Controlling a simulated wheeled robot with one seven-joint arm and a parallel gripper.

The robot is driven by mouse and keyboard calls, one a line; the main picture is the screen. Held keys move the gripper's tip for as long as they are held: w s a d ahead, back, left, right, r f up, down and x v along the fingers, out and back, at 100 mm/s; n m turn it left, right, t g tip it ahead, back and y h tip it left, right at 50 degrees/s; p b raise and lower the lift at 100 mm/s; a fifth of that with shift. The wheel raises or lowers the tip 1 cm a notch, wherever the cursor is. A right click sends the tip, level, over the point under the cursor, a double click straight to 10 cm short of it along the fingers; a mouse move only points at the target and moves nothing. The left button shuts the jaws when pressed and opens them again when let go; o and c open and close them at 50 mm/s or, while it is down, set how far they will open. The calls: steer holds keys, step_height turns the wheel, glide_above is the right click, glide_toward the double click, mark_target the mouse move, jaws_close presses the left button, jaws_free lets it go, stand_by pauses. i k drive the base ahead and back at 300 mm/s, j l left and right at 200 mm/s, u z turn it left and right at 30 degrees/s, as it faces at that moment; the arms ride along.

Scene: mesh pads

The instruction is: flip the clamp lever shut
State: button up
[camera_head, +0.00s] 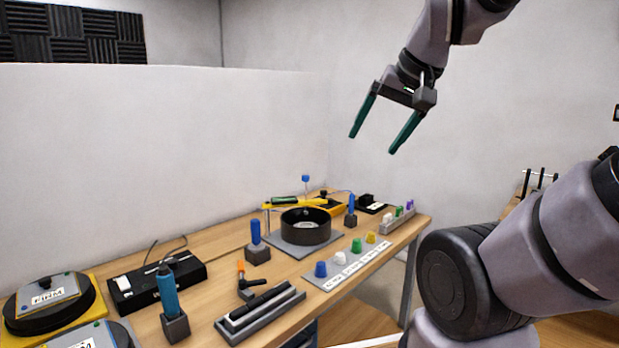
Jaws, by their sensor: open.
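A small black clamp (250,285) stands on the wooden table near its front edge. Its lever (240,268) has an orange tip and points up, while a black arm reaches out to the right. It is small in the view, so its finer parts cannot be made out. My gripper (374,142) is high above the table at the upper middle, with two green fingers spread apart and pointing down. Nothing is between the fingers. The gripper is well clear of the clamp, above and to its right in the picture.
A grey tray (262,316) with a black bar lies just in front of the clamp. Blue-handled tools stand in holders (175,326) and (258,255) on either side. A black round pan (305,226) and a strip of coloured knobs (348,264) lie to the right.

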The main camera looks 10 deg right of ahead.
mark_target(242, 284)
steer(key=i+u, duration=0.15)
steer(key=u, duration=0.25)
steer(key=i+l+u, duration=0.15)
steer(key=u, duration=0.2)
